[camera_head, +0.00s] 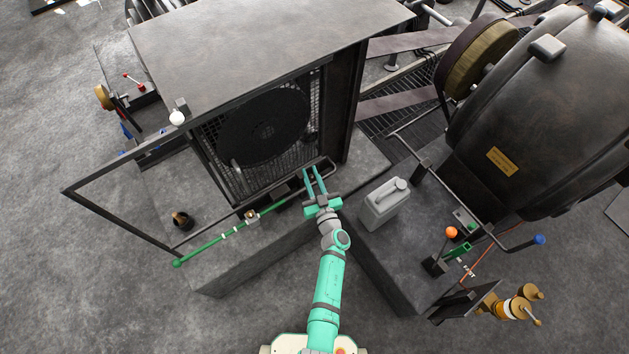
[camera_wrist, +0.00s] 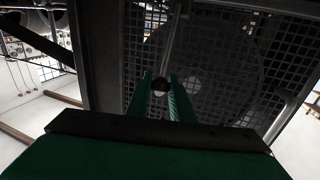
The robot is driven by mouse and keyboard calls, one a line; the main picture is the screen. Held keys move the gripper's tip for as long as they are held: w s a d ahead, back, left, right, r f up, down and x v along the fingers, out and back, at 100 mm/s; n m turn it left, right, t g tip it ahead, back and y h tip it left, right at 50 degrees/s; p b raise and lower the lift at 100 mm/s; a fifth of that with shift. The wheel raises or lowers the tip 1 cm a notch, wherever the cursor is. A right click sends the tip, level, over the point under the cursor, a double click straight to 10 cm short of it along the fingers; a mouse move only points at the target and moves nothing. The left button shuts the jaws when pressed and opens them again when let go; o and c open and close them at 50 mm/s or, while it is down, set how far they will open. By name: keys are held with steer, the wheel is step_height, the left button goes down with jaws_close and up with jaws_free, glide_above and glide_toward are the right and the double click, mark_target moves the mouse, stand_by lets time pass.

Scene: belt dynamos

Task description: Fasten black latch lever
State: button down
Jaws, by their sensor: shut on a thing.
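My gripper (camera_head: 314,170) reaches to the lower front edge of the dark cabinet (camera_head: 270,35). It also shows in the wrist view (camera_wrist: 160,79), its two green fingers pointing at the mesh. The fingers are shut on a small dark end piece (camera_wrist: 160,85), which I take for the black latch lever. A grey bar (camera_wrist: 172,45) runs up from it in the wrist view. In the head view the lever is small and partly hidden by the fingers, so its exact angle is unclear.
An open frame door (camera_head: 120,170) stands out at the left of the cabinet. A green rod (camera_head: 225,235) lies along the plinth front. A grey jerrycan (camera_head: 383,203) stands right of my gripper. A large dynamo (camera_head: 545,110) and orange-knobbed lever (camera_head: 451,232) are further right.

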steer(key=shift+w+a+r, duration=0.2)
steer(key=shift+w+a, duration=0.25)
steer(key=shift+a, duration=0.3)
steer(key=c, duration=1.6)
jaws_free()
steer(key=shift+f, duration=0.1)
